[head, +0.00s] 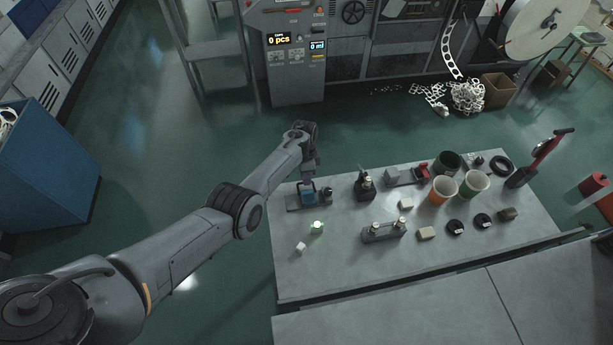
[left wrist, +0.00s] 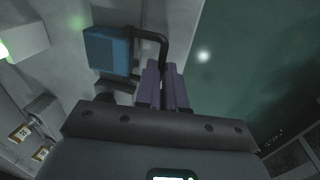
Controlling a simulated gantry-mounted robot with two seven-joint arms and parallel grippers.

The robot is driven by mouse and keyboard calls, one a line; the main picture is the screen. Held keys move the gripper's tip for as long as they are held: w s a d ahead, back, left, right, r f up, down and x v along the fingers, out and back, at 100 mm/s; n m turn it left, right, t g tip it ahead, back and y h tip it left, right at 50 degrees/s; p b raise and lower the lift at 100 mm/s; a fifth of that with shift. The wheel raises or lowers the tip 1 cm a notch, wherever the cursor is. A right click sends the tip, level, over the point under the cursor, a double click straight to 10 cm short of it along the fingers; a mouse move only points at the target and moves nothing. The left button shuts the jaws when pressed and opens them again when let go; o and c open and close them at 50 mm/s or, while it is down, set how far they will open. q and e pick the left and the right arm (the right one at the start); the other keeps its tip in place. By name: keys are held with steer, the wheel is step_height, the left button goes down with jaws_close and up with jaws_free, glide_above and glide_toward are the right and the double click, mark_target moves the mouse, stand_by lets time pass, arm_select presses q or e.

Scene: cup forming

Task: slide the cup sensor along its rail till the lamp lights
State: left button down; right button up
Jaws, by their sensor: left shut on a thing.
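The blue cup sensor (head: 308,194) sits on its dark rail (head: 293,203) at the table's left back corner. In the left wrist view the blue sensor block (left wrist: 106,50) has a black bent handle (left wrist: 154,36) at its side. My left gripper (head: 308,182) is at the sensor; its fingers (left wrist: 167,70) are close together on the handle, partly hiding where they meet it. The lamp (head: 316,227) is a small pale box in front of the rail, glowing green. The glow also shows at the left wrist view's edge (left wrist: 4,50). My right gripper is not in view.
A white cube (head: 301,247) lies near the lamp. A dark fixture (head: 365,187) stands right of the rail; a grey block with two knobs (head: 384,232) is in front. Orange (head: 441,190) and green (head: 473,184) cups stand further right. The front left tabletop is clear.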

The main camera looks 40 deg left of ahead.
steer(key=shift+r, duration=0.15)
arm_select(q)
steer(key=c, duration=1.2)
jaws_free()
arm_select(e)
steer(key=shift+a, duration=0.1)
arm_select(q)
steer(key=shift+a+r, duration=0.1)
steer(key=shift+r, duration=0.4)
arm_select(e)
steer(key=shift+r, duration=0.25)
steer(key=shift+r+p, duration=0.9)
steer(key=shift+p, duration=0.25)
arm_select(q)
steer(key=shift+w+a+r, duration=0.2)
steer(key=shift+r, duration=1.4)
steer(key=shift+w+a+r, duration=0.15)
steer(key=shift+a+r, duration=0.1)
steer(key=shift+r, duration=1.4)
steer(key=shift+w+a+r, duration=0.2)
steer(key=shift+r, duration=1.4)
